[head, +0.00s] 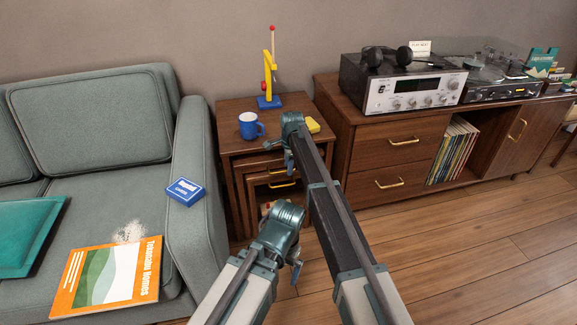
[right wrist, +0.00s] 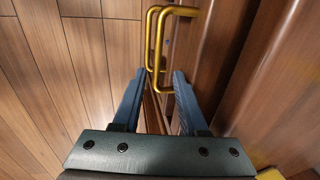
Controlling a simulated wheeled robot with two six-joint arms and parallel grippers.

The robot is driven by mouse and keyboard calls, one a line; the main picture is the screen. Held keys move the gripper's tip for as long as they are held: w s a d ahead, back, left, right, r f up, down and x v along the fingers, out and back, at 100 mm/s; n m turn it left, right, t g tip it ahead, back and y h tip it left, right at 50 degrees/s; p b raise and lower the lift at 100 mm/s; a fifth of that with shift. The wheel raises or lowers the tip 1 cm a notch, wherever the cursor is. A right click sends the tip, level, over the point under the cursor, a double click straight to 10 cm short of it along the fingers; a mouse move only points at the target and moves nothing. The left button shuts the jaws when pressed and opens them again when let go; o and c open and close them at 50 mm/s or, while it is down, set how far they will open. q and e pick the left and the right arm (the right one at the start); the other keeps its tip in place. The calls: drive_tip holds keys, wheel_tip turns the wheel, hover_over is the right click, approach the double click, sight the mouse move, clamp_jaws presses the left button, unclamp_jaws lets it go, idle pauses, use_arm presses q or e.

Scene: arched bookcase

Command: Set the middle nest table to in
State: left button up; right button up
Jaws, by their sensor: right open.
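The wooden nest tables (head: 230,143) stand between the sofa and the cabinet, the smaller ones under the largest. The middle nest table (head: 242,168) shows below the largest top, partly hidden by my right arm; I cannot tell how far out it stands. A brass handle (head: 284,184) shows on a front below. My right gripper (head: 289,166) points down at the front of the nest. In the right wrist view its open fingers (right wrist: 157,100) are empty, with brass handles (right wrist: 185,11) just beyond them. My left arm is folded low in front; its gripper (head: 297,271) is barely visible.
On the largest top stand a blue mug (head: 248,126), a yellow and blue toy (head: 268,95) and a yellow block (head: 313,125). The sofa arm (head: 195,135) closes the left side, the cabinet (head: 345,125) the right. The floor (head: 450,250) at right is clear.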

drive_tip(key=shift+r, duration=0.1)
wheel_tip(320, 180, up, 13)
drive_tip(key=s+p, duration=0.2)
drive_tip(key=p, duration=1.1)
drive_tip(key=shift+s+d+r, duration=0.2)
drive_tip(key=shift+s+d, duration=0.1)
drive_tip(key=shift+d, duration=0.1)
drive_tip(key=shift+f, duration=0.1)
